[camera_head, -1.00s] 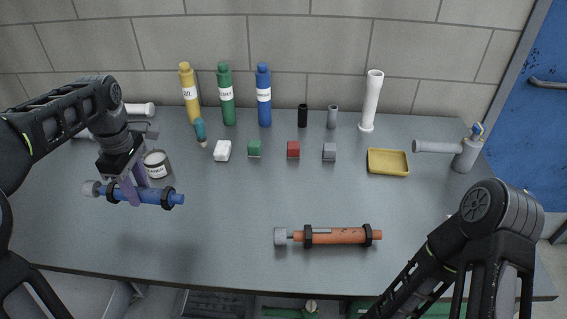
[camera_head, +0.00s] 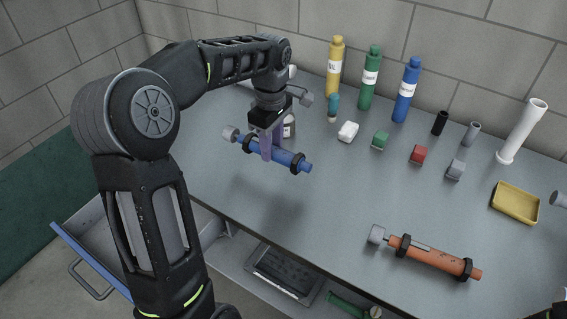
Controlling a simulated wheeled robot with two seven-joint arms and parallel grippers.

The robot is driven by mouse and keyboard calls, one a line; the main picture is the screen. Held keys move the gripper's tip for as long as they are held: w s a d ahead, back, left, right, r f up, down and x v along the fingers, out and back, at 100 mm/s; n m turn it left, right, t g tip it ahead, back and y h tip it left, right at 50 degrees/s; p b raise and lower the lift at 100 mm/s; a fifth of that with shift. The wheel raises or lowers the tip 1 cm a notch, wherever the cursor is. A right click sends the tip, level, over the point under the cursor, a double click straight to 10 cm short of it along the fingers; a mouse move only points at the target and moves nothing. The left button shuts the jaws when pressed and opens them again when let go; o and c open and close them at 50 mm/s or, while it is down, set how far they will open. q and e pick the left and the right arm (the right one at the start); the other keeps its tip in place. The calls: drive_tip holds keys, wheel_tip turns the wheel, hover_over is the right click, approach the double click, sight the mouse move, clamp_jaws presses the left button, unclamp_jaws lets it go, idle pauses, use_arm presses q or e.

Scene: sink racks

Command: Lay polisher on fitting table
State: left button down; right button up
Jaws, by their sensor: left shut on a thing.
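My left gripper (camera_head: 272,150) is shut on a blue cylindrical tool (camera_head: 284,158) with black rings and a grey round head, which looks like a polisher. It holds the tool level above the grey table (camera_head: 320,215), with a soft shadow below it. A similar orange tool (camera_head: 430,256) with a grey head lies on the table near the front edge at the right. The pictures do not show which of the two is called the polisher. My right gripper is out of view.
Yellow, green and blue bottles (camera_head: 405,92) stand along the back wall. Small blocks (camera_head: 418,155), a white tube (camera_head: 521,132) and a yellow tray (camera_head: 515,203) are to the right. An open drawer (camera_head: 95,262) lies below left.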

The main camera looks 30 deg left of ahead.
use_arm(q)
drive_tip(key=shift+f, duration=1.65)
drive_tip(key=shift+f, duration=0.1)
drive_tip(key=shift+f+p, duration=0.4)
drive_tip(key=shift+f, duration=1.4)
drive_tip(key=c, duration=1)
unclamp_jaws()
wheel_tip(320, 180, up, 12)
drive_tip(key=shift+r+b, duration=0.1)
drive_tip(key=shift+b, duration=0.35)
